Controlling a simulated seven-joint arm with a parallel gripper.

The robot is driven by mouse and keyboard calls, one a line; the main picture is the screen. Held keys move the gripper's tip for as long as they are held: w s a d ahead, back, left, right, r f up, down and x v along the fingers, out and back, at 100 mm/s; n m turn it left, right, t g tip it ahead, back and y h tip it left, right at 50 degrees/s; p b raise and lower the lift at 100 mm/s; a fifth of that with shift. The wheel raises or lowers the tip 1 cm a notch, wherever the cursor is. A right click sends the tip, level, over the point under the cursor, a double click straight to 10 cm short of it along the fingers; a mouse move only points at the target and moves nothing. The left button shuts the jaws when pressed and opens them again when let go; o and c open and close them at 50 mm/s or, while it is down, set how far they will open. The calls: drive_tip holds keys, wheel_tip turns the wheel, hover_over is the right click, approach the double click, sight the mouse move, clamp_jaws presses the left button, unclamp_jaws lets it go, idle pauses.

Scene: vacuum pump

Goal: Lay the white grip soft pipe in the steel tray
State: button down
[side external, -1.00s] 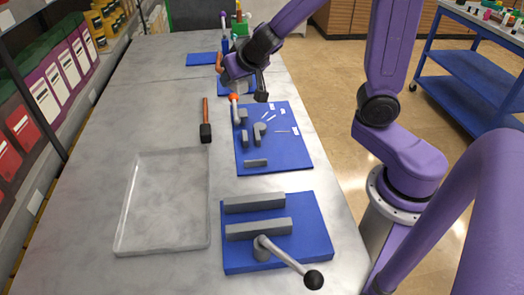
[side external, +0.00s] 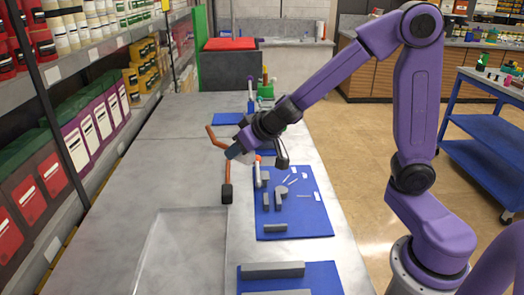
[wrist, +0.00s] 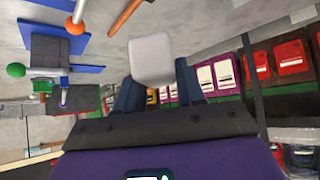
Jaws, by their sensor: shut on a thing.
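My gripper (side external: 240,155) is shut on the white grip soft pipe and holds it above the table, near the hammer's handle. The pipe's bent orange-brown end (side external: 214,137) sticks out to the left of the fingers. In the wrist view its white grip (wrist: 152,58) sits between my two dark fingers (wrist: 157,85); the rest of the pipe is hidden there. The steel tray (side external: 185,262) lies flat on the table in the near left, apart from the pipe. It looks empty, and its near part is cut off by the frame edge.
A hammer (side external: 226,192) with an orange handle lies between gripper and tray. A blue mat with grey parts (side external: 318,221) is to its right, and another blue mat (side external: 328,274) is nearer. Shelves with boxes (side external: 75,155) line the left side.

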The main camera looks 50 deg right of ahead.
drive_tip(key=shift+w+a+f+n+g+y, duration=1.25)
drive_tip(key=shift+a+n+y, duration=1.35)
drive_tip(key=shift+a+n, duration=1.55)
drive_tip(key=shift+s+a+f+n+g+y, duration=0.5)
drive_tip(key=shift+a+f+n+g, duration=0.75)
drive_tip(key=shift+f, duration=0.7)
drive_tip(key=shift+s+a+f+n+g+y, duration=0.3)
drive_tip(key=shift+a+f+n+g+y, duration=0.45)
drive_tip(key=shift+a+f+n, duration=0.85)
drive_tip(key=shift+s+a+f+n+g+y, duration=0.4)
drive_tip(key=shift+a+f+n+g, duration=1)
drive_tip(key=shift+f, duration=0.9)
drive_tip(key=shift+d+f, duration=0.4)
drive_tip(key=shift+f, duration=0.2)
drive_tip(key=c, duration=0.6)
unclamp_jaws()
drive_tip(key=shift+d+r, duration=0.1)
